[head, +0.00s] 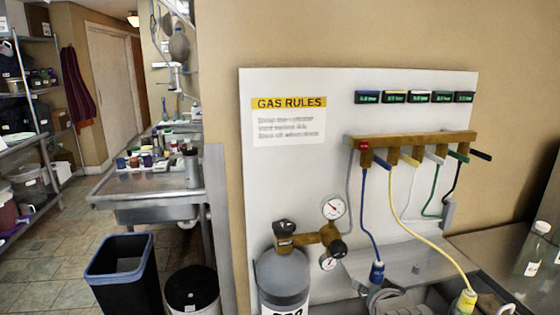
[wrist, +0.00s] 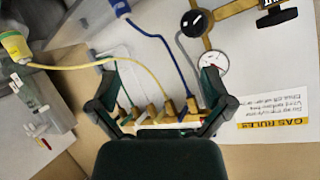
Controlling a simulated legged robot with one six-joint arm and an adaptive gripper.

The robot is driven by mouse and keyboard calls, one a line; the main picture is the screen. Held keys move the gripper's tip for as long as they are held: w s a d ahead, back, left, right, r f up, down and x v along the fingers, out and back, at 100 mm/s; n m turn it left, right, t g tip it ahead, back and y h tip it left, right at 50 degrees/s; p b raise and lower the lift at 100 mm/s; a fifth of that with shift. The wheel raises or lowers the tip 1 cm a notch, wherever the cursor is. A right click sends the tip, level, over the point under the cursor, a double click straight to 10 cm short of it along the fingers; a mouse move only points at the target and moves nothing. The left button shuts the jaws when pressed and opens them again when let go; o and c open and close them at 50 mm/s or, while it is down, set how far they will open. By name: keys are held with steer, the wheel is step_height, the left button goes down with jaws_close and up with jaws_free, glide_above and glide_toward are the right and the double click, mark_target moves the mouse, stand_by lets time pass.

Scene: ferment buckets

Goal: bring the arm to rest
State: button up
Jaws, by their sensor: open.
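My gripper (wrist: 160,103) shows in the wrist view with its two dark fingers spread wide and nothing between them. Beyond the fingers is the wooden manifold (wrist: 165,120) with its coloured valve handles, seen upside down; I cannot judge the gap from the fingertips to it. The head view shows the same manifold (head: 410,145) on a white board (head: 290,190), with blue, yellow, white, green and black handles. My arm and gripper do not show in the head view.
A grey gas cylinder (head: 283,275) with gauges (head: 333,207) stands before the board. Blue (head: 371,215) and yellow (head: 420,235) hoses hang from the manifold. Left are a sink bench (head: 150,180), a black bin (head: 125,270), a round bin (head: 192,290) and shelves (head: 30,140). Tiled floor shows between them.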

steer(key=s+a+r+n+g, duration=0.1)
steer(key=s+a+n+g, duration=0.1)
steer(key=s, duration=0.8)
steer(key=s+a+r+n+g, duration=0.1)
steer(key=s+n+g, duration=0.2)
steer(key=s, duration=0.7)
steer(key=shift+a+g+y, duration=0.3)
steer(key=shift+a+g, duration=0.1)
steer(key=shift+g, duration=0.5)
